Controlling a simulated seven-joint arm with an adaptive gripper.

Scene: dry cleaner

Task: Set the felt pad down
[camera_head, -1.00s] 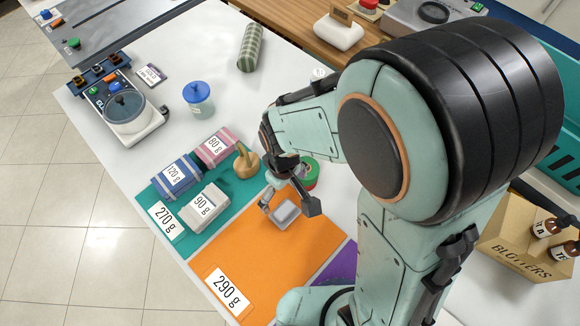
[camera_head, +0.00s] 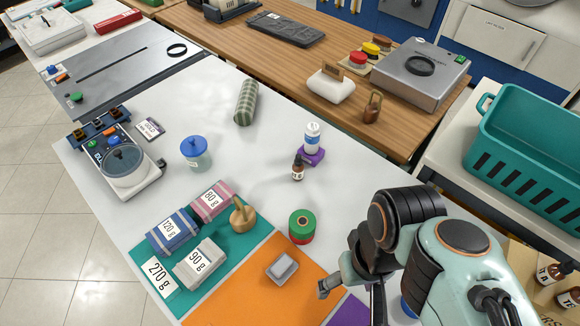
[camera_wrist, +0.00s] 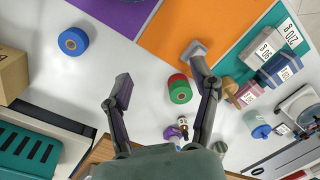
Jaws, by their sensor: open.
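The grey felt pad (camera_head: 283,267) lies on the orange mat (camera_head: 235,305), near the mat's upper edge. In the wrist view the pad (camera_wrist: 194,49) shows just beyond the tip of the right finger. My gripper (camera_head: 334,282) is to the right of the pad, apart from it in the head view. A "290 g" label on the orange mat shows only in the earlier head view.
On the teal mat (camera_head: 252,237) sit "120 g" (camera_head: 172,231), "80 g" (camera_head: 211,201) and "90 g" (camera_head: 200,262) bundles and a wooden-handled tool (camera_head: 243,215). A green-and-red roll (camera_head: 302,226) and a brown bottle (camera_head: 298,169) stand nearby.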

